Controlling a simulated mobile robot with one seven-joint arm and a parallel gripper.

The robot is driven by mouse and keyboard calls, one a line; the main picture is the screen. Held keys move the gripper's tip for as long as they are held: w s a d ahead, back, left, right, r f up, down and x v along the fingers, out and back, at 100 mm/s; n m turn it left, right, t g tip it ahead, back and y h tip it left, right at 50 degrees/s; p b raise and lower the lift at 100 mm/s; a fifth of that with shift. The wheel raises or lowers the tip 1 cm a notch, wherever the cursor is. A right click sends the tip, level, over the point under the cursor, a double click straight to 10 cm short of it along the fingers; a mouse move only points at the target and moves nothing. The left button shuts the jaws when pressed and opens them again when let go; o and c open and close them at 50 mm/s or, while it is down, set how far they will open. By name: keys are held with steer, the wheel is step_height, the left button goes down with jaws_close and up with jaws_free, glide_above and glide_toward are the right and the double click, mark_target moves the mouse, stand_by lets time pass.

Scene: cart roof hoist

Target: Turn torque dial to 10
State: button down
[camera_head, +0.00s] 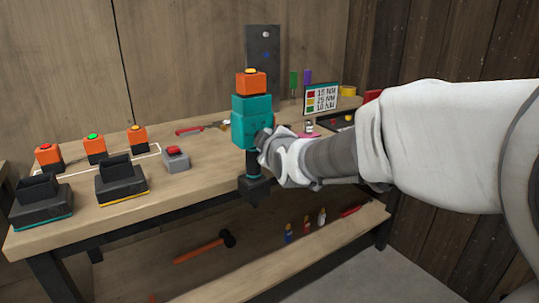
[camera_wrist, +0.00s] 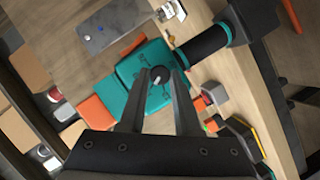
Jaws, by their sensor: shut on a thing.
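A teal power tool (camera_head: 251,118) with an orange block on top and a black lower part stands at the bench's front edge in the head view. In the wrist view, its teal face (camera_wrist: 128,72) carries dark marks around a small round dial (camera_wrist: 160,74). My gripper (camera_wrist: 160,80) has its two fingertips closed on this dial. In the head view, my gripper (camera_head: 264,141) meets the tool from the right, and the dial is hidden. I cannot read the dial's setting.
A sign (camera_head: 321,99) lists red, yellow and green torque values. Several orange blocks with coloured buttons (camera_head: 95,149), two black docks (camera_head: 121,183) and a grey box with a red button (camera_head: 176,159) stand left on the bench. A hammer (camera_head: 205,247) lies on the lower shelf.

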steer(key=shift+a+f+n+t+b, duration=0.15)
steer(key=shift+n+t+b, duration=0.55)
steer(key=shift+n, duration=0.65)
steer(key=shift+d+f+n+t+b, duration=0.15)
steer(key=shift+n+t+b, duration=0.35)
steer(key=shift+n+b, duration=0.6)
steer(key=shift+a+f+n+t+b, duration=0.15)
steer(key=shift+n+t+b, duration=0.45)
steer(key=shift+n, duration=0.95)
steer(key=shift+r, duration=0.1)
steer(key=c, duration=0.6)
jaws_free()
steer(key=shift+s, duration=0.1)
